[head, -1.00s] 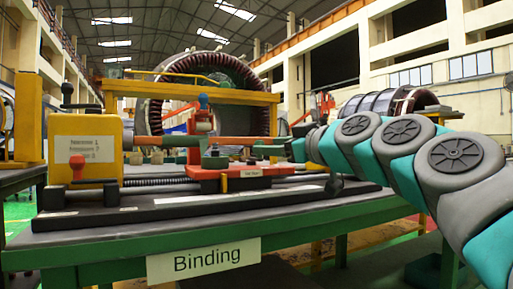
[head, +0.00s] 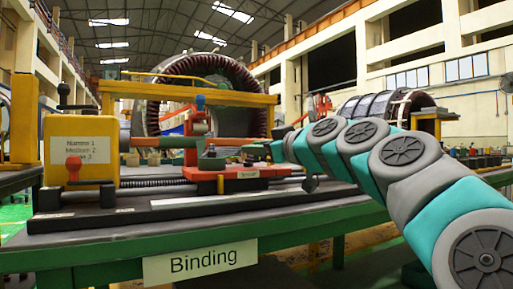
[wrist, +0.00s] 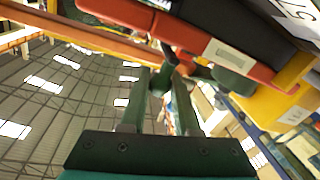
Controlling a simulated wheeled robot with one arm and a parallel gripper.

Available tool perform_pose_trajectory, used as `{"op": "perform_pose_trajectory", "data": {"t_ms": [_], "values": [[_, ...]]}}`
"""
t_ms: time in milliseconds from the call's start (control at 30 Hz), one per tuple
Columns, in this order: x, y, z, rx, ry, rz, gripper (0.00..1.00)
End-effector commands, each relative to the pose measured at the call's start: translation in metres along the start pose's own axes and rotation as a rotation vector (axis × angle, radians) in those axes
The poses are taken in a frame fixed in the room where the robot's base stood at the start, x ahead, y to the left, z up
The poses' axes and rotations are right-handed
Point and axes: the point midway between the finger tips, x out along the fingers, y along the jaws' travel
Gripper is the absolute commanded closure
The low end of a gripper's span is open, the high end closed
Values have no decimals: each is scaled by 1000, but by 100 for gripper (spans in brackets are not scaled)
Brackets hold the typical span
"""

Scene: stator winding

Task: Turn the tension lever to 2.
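A red carriage (head: 225,178) sits on the bench machine, with a small label (head: 248,174) whose text is too small to read surely. I see no clear grip on anything.
A horizontal bar (head: 170,142) runs above the carriage. The green bench (head: 110,250) is labelled Binding. A large stator ring (head: 165,80) stands behind.

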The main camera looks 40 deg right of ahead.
Motion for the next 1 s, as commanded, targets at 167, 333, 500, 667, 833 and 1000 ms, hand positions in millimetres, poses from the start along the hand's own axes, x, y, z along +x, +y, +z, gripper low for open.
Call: {"op": "perform_pose_trajectory", "data": {"t_ms": [167, 333, 500, 667, 833, 1000], "values": [[0, 0, 0, 0, 0, 0, 93], [0, 0, 0, 0, 0, 0, 100], [0, 0, 0, 0, 0, 0, 100], [0, 0, 0, 1, 4, -10, 100], [0, 2, 2, 3, 17, -51, 100], [0, 6, 2, 2, 44, -122, 100]]}}
